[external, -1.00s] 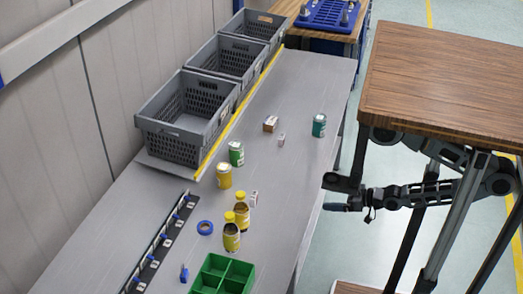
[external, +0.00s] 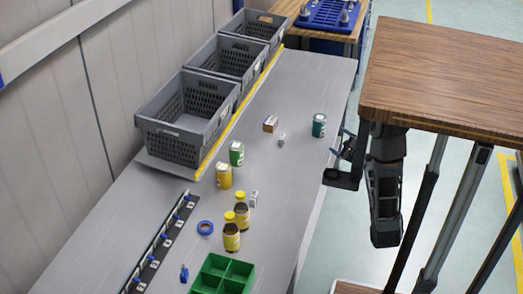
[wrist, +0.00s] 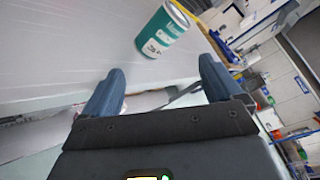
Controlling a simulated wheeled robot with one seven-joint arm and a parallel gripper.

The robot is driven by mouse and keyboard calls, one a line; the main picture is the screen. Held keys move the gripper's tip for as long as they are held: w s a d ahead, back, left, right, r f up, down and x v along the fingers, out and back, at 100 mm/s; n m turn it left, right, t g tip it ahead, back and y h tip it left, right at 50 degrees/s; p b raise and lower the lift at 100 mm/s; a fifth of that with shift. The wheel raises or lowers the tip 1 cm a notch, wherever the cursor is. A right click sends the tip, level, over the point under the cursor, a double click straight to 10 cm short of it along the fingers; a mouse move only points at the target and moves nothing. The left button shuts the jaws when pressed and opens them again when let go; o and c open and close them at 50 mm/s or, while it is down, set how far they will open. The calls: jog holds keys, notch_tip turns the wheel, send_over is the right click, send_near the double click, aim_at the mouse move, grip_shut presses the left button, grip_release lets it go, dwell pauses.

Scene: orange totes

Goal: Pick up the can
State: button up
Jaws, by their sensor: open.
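A teal can (external: 319,126) with a white label stands upright near the right edge of the grey table. It also shows in the wrist view (wrist: 163,33), tilted in the picture, beyond my fingertips. My gripper (external: 343,141) is just right of the can, by the table's edge. In the wrist view my gripper (wrist: 160,72) has its two blue fingers wide apart with nothing between them. A green can (external: 236,154) and a yellow can (external: 224,176) stand further left on the table.
Small boxes (external: 270,124) stand left of the teal can. Grey crates (external: 180,143) line the wall side. Two yellow bottles (external: 231,238) and a green divided tray (external: 226,262) are at the front. A wooden top (external: 450,80) overhangs my arm.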

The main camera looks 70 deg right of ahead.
aim_at(324, 125)
jog(key=w+d+m+t+b, duration=0.1)
jog(key=w+d+m, duration=0.1)
jog(key=w+d+m+t+y+b, duration=0.1)
jog(key=w+d+m, duration=0.1)
jog(key=m, duration=0.1)
jog(key=w+d+m+t+b, duration=0.1)
jog(key=d+m, duration=0.1)
jog(key=d, duration=0.1)
jog(key=shift+w+f+m, duration=0.15)
jog(key=shift+w+m, duration=0.15)
jog(key=shift+w, duration=0.1)
jog(key=shift+w+d+y, duration=0.2)
jog(key=shift+y, duration=0.1)
jog(key=shift+w+d+r+m, duration=0.25)
jog(key=shift+w+d+m, duration=0.1)
jog(key=shift+w, duration=0.2)
jog(key=p+x, duration=0.1)
jog(key=x, duration=0.5)
jog(key=shift+w+r, duration=0.1)
jog(key=shift+w, duration=0.2)
jog(key=c, duration=1.2)
jog(key=shift+c, duration=0.4)
jog(key=shift+r, duration=0.15)
